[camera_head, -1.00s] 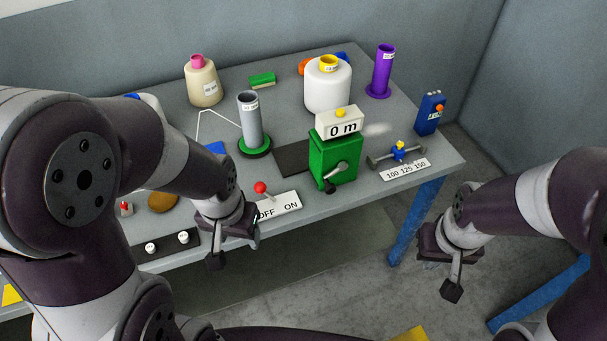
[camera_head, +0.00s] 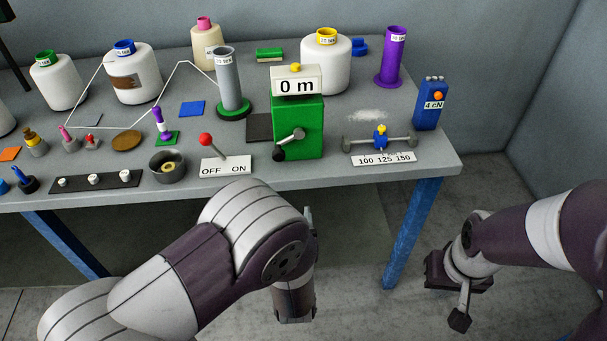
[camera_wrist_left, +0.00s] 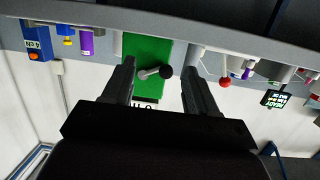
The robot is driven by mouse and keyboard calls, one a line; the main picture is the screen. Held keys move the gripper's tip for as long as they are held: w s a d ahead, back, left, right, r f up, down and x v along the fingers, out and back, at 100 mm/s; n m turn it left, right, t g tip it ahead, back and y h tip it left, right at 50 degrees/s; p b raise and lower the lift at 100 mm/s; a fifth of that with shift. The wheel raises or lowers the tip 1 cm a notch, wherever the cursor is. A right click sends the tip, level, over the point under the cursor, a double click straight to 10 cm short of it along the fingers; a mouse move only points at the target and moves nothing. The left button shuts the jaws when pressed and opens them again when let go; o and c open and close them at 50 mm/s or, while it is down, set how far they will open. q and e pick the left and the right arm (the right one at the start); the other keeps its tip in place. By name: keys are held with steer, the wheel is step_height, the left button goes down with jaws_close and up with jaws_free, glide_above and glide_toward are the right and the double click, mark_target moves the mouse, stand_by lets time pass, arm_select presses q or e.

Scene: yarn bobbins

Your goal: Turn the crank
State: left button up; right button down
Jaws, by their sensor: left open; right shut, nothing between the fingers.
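The crank (camera_head: 290,142) is a short grey arm with a black knob on the front of a green box (camera_head: 311,120). A white counter reading "0 m" (camera_head: 297,82) sits on top of the box. In the left wrist view, the crank (camera_wrist_left: 155,73) and green box (camera_wrist_left: 147,50) show upside down. There my left gripper (camera_wrist_left: 157,75) is open, its two fingers apart on either side of the crank in the picture, with nothing between them. My right gripper (camera_head: 460,318) is shut and empty, off the table at the right.
A red-knobbed OFF/ON lever (camera_head: 206,142) stands left of the green box. A tension bar with a scale (camera_head: 382,158) is at its right, and a blue box (camera_head: 431,104) farther right. Bobbins and cones line the back. The table's front edge (camera_head: 340,178) lies between my arm and the box.

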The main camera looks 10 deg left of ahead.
mark_target(279, 159)
arm_select(q)
steer(key=w+a+r, duration=0.1)
steer(key=w, duration=0.3)
steer(key=w+a+r+t+y, duration=0.1)
steer(key=w+a, duration=0.1)
steer(key=w, duration=0.2)
steer(key=w+a+r+t, duration=0.1)
steer(key=w+a+r, duration=0.1)
steer(key=w, duration=0.2)
steer(key=shift+a+n, duration=0.2)
steer(key=shift+n, duration=0.2)
steer(key=shift+w+r, duration=0.1)
steer(key=shift+w, duration=0.2)
arm_select(e)
steer(key=shift+a, duration=0.45)
arm_select(q)
jaws_close()
